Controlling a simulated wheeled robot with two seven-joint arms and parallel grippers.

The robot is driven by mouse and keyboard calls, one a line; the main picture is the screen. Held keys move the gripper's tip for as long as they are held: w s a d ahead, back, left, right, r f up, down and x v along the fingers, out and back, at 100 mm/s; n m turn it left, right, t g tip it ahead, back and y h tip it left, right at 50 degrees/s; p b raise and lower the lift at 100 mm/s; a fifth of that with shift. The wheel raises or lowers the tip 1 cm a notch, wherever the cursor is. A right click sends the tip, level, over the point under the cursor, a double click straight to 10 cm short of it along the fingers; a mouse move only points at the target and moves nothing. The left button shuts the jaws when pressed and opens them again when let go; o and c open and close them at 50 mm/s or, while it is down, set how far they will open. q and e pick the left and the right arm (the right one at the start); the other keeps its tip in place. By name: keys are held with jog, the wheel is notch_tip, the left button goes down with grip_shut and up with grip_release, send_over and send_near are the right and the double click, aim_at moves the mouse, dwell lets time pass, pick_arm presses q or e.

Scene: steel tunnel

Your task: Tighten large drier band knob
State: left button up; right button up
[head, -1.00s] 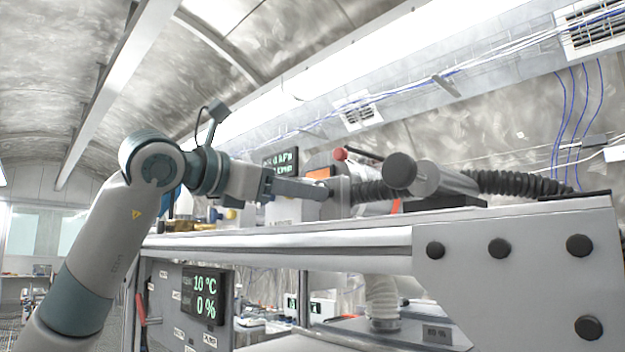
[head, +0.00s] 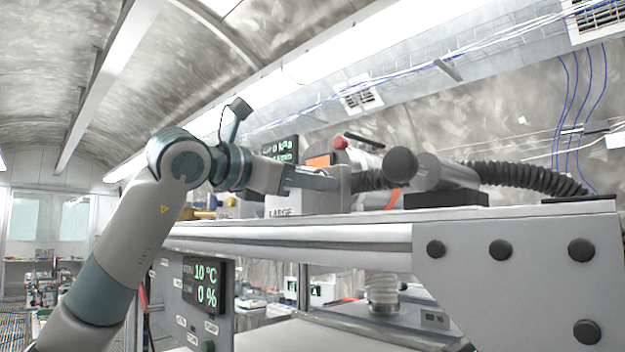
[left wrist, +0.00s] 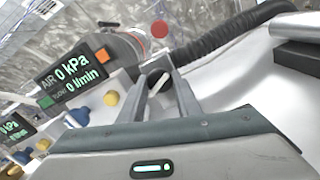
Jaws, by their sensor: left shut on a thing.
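My left gripper (head: 330,182) reaches in from the left above the bench, beside a pale box with a label reading LARGE (head: 285,211). In the left wrist view the two fingers (left wrist: 160,76) converge on a small part, the large drier band knob (left wrist: 158,84), seen as a pale piece between them. The fingers are shut on it and hide most of it. A grey cylinder with an orange band (left wrist: 125,46) lies just beyond the fingertips to the left. My right gripper is in neither view.
A black corrugated hose (head: 530,176) and a grey cylinder with a dark end (head: 402,166) lie right of the gripper. A red ball knob (head: 339,143) stands close behind. The bench edge (head: 290,238) runs below.

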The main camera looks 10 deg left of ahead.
pick_arm(q)
jog(key=shift+m, duration=0.4)
jog(key=m+b, duration=0.1)
jog(key=m, duration=0.6)
jog(key=shift+r+m, duration=0.1)
jog(key=shift+m, duration=0.3)
jog(key=m, duration=0.2)
jog(key=shift+m, duration=0.4)
jog(key=m, duration=0.4)
jog(key=shift+m, duration=0.3)
jog(key=m, duration=0.5)
jog(key=shift+p, duration=0.4)
jog(key=shift+f, duration=0.2)
